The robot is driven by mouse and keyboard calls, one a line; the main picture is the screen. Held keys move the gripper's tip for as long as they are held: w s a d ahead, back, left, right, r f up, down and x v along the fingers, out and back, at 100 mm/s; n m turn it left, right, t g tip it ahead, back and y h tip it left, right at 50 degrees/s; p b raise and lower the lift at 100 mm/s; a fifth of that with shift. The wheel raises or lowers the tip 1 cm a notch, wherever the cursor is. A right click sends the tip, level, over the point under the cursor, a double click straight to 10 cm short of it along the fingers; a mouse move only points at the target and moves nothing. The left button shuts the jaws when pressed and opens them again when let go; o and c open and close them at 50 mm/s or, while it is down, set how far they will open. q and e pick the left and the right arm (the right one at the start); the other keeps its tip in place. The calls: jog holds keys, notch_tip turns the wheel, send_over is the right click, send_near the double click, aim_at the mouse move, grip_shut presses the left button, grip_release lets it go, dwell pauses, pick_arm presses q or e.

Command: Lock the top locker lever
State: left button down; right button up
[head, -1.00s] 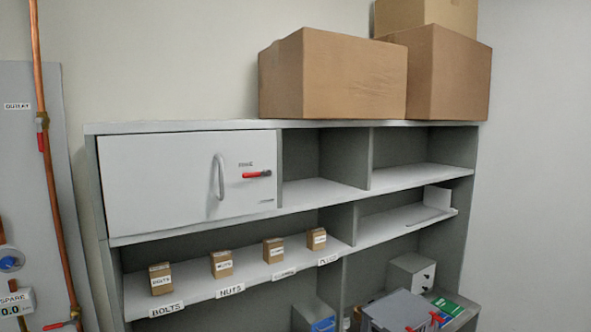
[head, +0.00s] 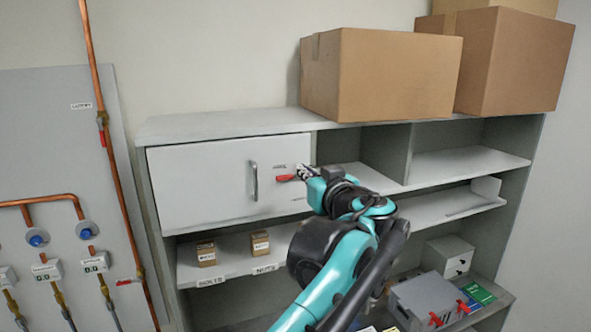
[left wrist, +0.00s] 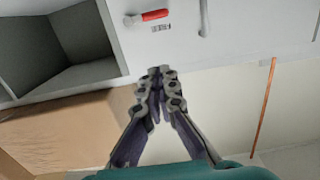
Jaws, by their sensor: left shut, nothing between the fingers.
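The locker (head: 205,180) is the closed white door at the top left of the shelf unit, with a grey bar handle (head: 254,181). The red lever (head: 286,178) is on the door's right side and lies about horizontal, its grip pointing left from its pivot. It also shows in the left wrist view (left wrist: 153,15), which is upside down. My left gripper (head: 302,170) is shut and empty, just right of the lever in the head view. In the left wrist view its fingertips (left wrist: 161,71) are together and apart from the lever. My right gripper is not in view.
Cardboard boxes (head: 385,75) stand on top of the unit. An open compartment (head: 345,150) is right of the locker. Small labelled boxes (head: 206,253) sit on the shelf below. Copper pipes (head: 98,110) and a grey panel are on the left.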

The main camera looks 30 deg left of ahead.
pick_arm(q)
jog(key=p, duration=0.3)
send_over(287, 178)
jog(key=v, duration=0.3)
jog(key=shift+a+f, duration=0.2)
jog(key=f, duration=0.2)
jog(key=shift+w+a+f, duration=0.1)
jog(key=shift+w+f, duration=0.1)
jog(key=shift+f, duration=0.15)
jog(key=shift+s+f, duration=0.1)
jog(key=shift+f, duration=0.6)
